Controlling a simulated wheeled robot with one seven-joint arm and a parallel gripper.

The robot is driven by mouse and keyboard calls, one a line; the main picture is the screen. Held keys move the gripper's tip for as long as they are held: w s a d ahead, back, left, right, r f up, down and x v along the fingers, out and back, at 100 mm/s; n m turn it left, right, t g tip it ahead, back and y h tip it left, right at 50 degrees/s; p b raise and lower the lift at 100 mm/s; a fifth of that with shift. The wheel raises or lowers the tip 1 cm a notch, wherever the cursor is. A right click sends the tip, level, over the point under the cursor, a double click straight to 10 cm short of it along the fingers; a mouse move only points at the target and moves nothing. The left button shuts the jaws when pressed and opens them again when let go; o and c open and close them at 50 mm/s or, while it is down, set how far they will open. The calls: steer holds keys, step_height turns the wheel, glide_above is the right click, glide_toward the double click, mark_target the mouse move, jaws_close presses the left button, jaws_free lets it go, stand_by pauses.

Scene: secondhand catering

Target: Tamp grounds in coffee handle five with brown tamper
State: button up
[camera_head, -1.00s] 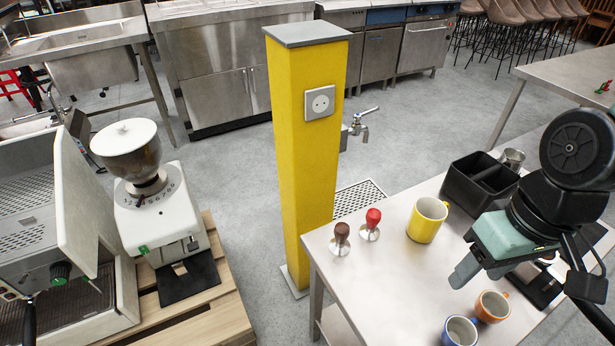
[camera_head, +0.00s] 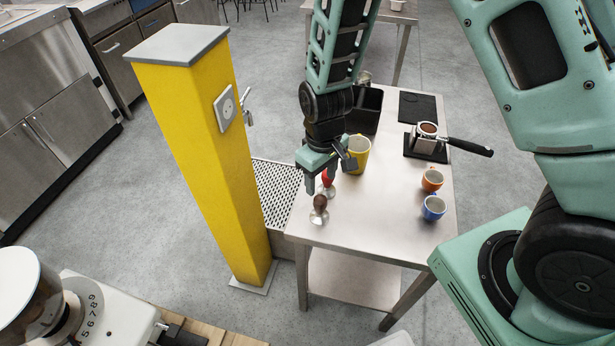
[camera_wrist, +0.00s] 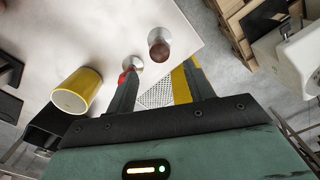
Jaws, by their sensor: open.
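The brown tamper (camera_head: 319,203), with a brown knob and metal base, stands near the table's left front corner. In the wrist view the brown tamper (camera_wrist: 159,46) lies ahead, between the lines of the fingers. My gripper (camera_head: 329,176) is open and empty, pointing down above the tampers. In the wrist view its fingers (camera_wrist: 161,72) are spread, and the left one is close to the red tamper (camera_wrist: 131,68). A coffee handle (camera_head: 428,130) with brown grounds in its basket rests on a black stand at the table's right side, its black handle pointing right. No number is readable on it.
A yellow mug (camera_head: 358,150) stands just right of my gripper, with a black bin (camera_head: 366,112) behind. Orange (camera_head: 432,179) and blue (camera_head: 433,207) cups stand at the right edge. A yellow pillar (camera_head: 190,150) rises left of the table (camera_head: 365,215). The table's front middle is clear.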

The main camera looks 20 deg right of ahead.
mark_target(320, 198)
steer(key=shift+f+b, duration=3.9)
steer(key=shift+f, duration=1.05)
steer(key=c, duration=1.1)
steer(key=shift+r+p, duration=2.6)
steer(key=shift+r, duration=0.5)
